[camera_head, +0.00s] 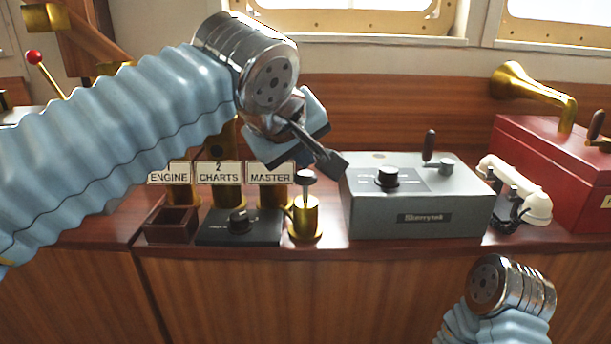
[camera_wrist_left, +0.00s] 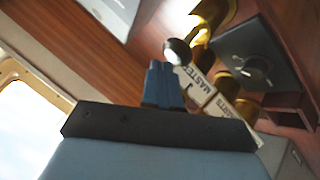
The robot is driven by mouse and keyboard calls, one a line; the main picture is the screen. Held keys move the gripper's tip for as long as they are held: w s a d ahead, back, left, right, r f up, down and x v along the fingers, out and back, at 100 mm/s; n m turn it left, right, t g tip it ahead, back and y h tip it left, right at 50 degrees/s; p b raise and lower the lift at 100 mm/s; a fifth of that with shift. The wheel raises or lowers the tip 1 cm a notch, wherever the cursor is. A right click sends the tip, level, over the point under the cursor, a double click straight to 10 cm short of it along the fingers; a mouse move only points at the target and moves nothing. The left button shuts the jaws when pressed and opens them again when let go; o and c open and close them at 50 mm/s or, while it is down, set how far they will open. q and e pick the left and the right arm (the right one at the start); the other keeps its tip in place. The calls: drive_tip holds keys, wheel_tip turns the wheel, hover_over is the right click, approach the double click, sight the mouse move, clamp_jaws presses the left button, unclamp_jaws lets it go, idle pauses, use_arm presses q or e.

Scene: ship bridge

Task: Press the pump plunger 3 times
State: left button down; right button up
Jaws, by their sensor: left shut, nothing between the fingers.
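The pump is a small brass body (camera_head: 305,216) with a thin stem and a dark round plunger knob (camera_head: 305,177) on top. It stands upright near the front of the wooden counter, and its plunger is up. My left gripper (camera_head: 335,164) is shut and empty, angled down, with its dark tip above and to the right of the knob in the head view. In the left wrist view, the shut fingers (camera_wrist_left: 162,84) reach toward the knob (camera_wrist_left: 177,51), whose edge lies right at the fingertips; I cannot tell whether they touch. My right arm shows at the lower right, its gripper out of frame.
A grey box (camera_head: 418,215) with a knob and lever stands right of the pump. A black knob panel (camera_head: 238,228), a small wooden tray (camera_head: 171,224) and labelled brass holders (camera_head: 218,173) are at its left. A white handset (camera_head: 520,188) and red chest (camera_head: 560,165) are farther right.

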sight(303, 174)
use_arm(q)
drive_tip(key=shift+f+b, duration=1.4)
drive_tip(key=shift+f, duration=0.2)
use_arm(e)
drive_tip(key=shift+f, duration=1.45)
use_arm(q)
drive_tip(key=shift+r, duration=0.15)
use_arm(e)
drive_tip(key=shift+r, duration=0.15)
use_arm(q)
drive_tip(key=shift+r+p, duration=1.75)
drive_tip(key=shift+r, duration=0.1)
use_arm(e)
drive_tip(key=shift+r, duration=1.65)
use_arm(q)
drive_tip(key=shift+r, duration=0.15)
use_arm(e)
drive_tip(key=shift+r, duration=0.1)
use_arm(q)
wheel_tip(303, 174, up, 5)
drive_tip(key=p, duration=0.4)
drive_tip(key=shift+p, duration=0.35)
use_arm(e)
wheel_tip(303, 174, up, 4)
drive_tip(key=shift+r, duration=0.2)
clamp_jaws()
